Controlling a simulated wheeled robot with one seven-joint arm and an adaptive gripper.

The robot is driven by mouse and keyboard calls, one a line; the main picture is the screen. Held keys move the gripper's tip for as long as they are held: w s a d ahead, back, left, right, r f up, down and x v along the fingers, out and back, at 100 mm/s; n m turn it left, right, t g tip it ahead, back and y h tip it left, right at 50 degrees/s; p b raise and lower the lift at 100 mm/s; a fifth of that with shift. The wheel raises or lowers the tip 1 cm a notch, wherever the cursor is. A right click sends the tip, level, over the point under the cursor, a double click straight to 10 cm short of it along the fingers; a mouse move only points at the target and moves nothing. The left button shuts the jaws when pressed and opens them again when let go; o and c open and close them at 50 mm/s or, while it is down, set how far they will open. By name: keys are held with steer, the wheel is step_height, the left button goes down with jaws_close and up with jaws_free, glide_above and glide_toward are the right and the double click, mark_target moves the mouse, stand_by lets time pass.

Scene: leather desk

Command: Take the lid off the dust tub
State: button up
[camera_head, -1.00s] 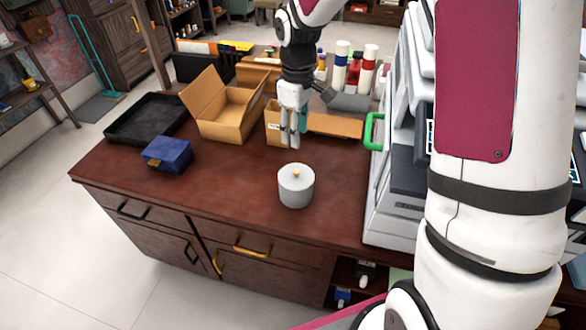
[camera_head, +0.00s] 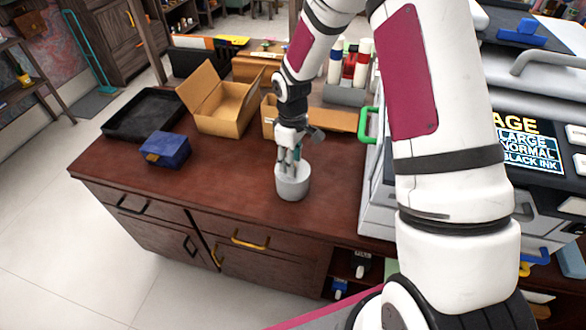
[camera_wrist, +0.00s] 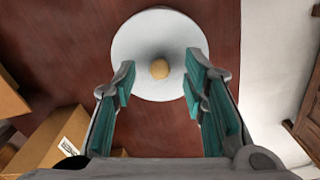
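The dust tub (camera_head: 292,187) is a light grey round tub standing upright on the dark red-brown desk. Its pale lid (camera_wrist: 145,45) fills the upper middle of the wrist view, with a small tan knob (camera_wrist: 159,69) at its centre. My gripper (camera_head: 290,168) is right over the lid in the head view and hides most of the lid and the knob there. In the wrist view my gripper (camera_wrist: 160,90) is open, with its teal-padded fingers on either side of the knob and clear gaps to it. Whether the fingertips touch the lid cannot be told.
A blue box (camera_head: 165,149), a black tray (camera_head: 145,116) and an open cardboard box (camera_head: 222,105) stand to the left. A grey machine with a green handle (camera_head: 368,125) stands to the right. The desk front left of the tub is clear.

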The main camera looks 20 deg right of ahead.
steer(key=shift+f, duration=0.5)
jaws_close()
steer(key=shift+r, duration=0.1)
